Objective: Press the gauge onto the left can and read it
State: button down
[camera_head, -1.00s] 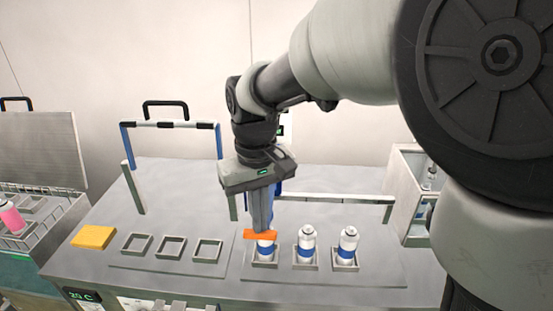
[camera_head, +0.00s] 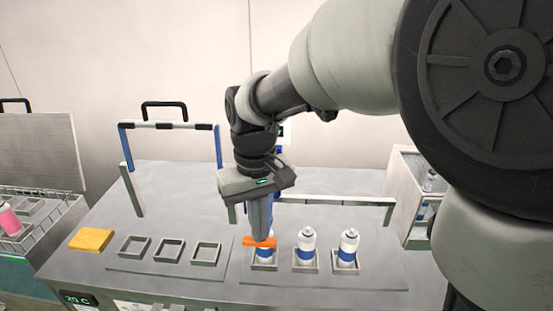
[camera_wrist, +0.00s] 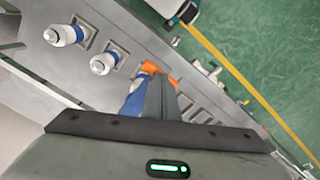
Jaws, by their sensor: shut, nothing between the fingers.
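The left can (camera_head: 264,256) stands upright in the leftmost socket of the right-hand row. Its blue band shows, and its top is hidden. My gripper (camera_head: 259,242) is directly over it in the head view, fingers pointing down and shut with nothing between them. An orange piece at the fingertips covers the can's top; I cannot tell whether it touches. In the wrist view my gripper (camera_wrist: 161,75) shows orange at its tips, with something blue beside the fingers. I cannot pick out the gauge for certain, and no gauge reading is legible.
Two more white cans with blue bands, the middle (camera_head: 306,247) and right (camera_head: 348,249), stand close to the right. Three empty sockets (camera_head: 170,249) and a yellow block (camera_head: 91,239) lie left. A guard frame (camera_head: 170,126) stands behind. A front display (camera_head: 80,299) reads 20 C.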

notch_tip(320, 180, up, 14)
jog(key=w+p, duration=0.2)
jog(key=p, duration=1)
jog(key=shift+r, duration=0.15)
jog(key=s+d+r+m+t, duration=0.2)
jog(key=s+d, duration=0.4)
jog(key=d, duration=0.4)
jog(key=s+d+r+m+t, duration=0.3)
jog(key=s+d, duration=0.4)
jog(key=d, duration=0.3)
jog(key=shift+d+r+m+t, duration=0.3)
jog(key=shift+d+r+m, duration=0.1)
jog(key=shift+m, duration=0.1)
